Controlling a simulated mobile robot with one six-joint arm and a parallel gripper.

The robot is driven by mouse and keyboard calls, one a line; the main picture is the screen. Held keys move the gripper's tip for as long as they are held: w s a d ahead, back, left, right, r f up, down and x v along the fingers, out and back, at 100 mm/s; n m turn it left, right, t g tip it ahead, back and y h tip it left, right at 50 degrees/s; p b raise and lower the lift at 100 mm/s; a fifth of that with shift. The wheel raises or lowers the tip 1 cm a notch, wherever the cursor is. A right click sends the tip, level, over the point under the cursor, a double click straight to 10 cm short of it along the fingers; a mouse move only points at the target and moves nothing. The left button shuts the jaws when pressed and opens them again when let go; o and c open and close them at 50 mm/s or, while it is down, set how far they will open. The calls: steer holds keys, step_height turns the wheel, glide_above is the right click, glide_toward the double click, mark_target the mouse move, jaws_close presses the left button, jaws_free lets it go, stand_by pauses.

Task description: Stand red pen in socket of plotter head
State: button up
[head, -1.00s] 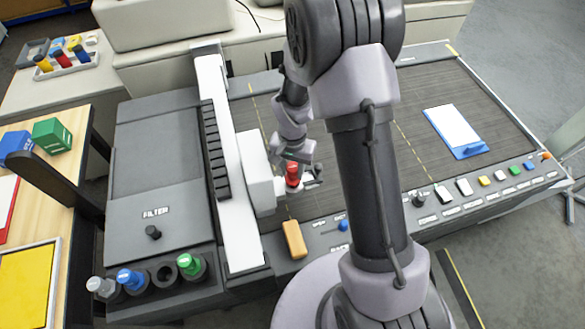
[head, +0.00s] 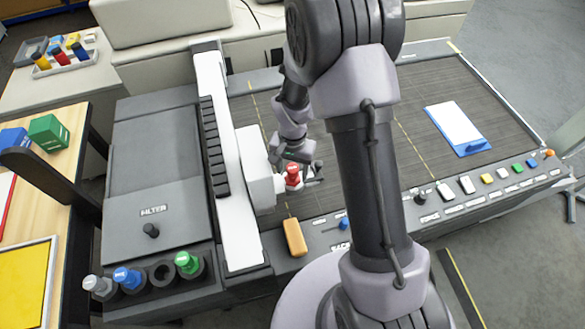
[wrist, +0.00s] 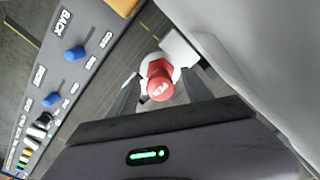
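The red pen (head: 292,175) stands at the front right side of the white plotter head (head: 257,168). In the wrist view its red cap (wrist: 159,86) rises out of the white ring-shaped socket (wrist: 163,67) and looks upright. The pen's lower part is hidden. My gripper (head: 301,169) is around the pen, with a finger to either side. In the wrist view my gripper (wrist: 161,92) is open, with gaps between both fingers and the red cap.
A rack at the front left holds grey, blue and green pens and an empty round hole (head: 164,274). An orange block (head: 295,237) lies near the head. A blue clipboard (head: 470,147) lies on the bed's right side. A control strip runs along the front.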

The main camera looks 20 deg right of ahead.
step_height(320, 180, up, 17)
steer(key=p, duration=0.1)
steer(key=shift+r+p, duration=0.2)
steer(key=shift+p, duration=0.2)
steer(key=shift+r, duration=0.1)
stand_by(0.3)
steer(key=s+a+r+n+t+y, duration=0.3)
steer(key=s+r+t, duration=0.4)
steer(key=s+r, duration=0.95)
step_height(320, 180, down, 26)
steer(key=s+g+h+b, duration=0.1)
steer(key=s+b, duration=0.1)
steer(key=b, duration=2.2)
steer(key=shift+s+a+m+b, duration=0.2)
steer(key=shift+a+m+b, duration=0.1)
steer(key=shift+a, duration=0.1)
